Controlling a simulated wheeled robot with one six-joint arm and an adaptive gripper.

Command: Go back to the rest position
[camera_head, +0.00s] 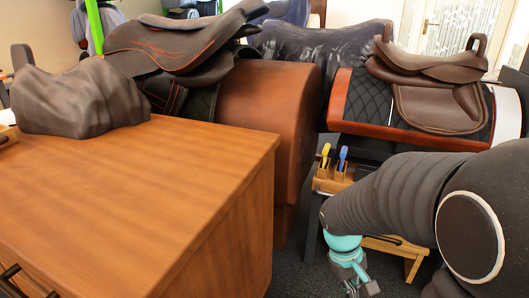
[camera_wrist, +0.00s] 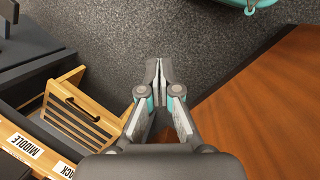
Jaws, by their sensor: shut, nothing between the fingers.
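My gripper (camera_wrist: 159,80) is shut and empty in the wrist view, its two fingertips together above the dark grey carpet (camera_wrist: 140,35). In the head view my dark arm comes in from the right and reaches down, with the gripper (camera_head: 362,288) at the bottom edge, low beside the wooden cabinet (camera_head: 130,195). The gripper's tips are partly cut off there. It appears apart from the furniture around it.
A dark saddle (camera_head: 175,45) sits on a brown stand at the back. A brown saddle (camera_head: 435,70) rests on a padded rack at the right. A wooden holder (camera_head: 333,175) has yellow and blue handled tools. A slatted wooden box (camera_wrist: 82,112) stands left in the wrist view.

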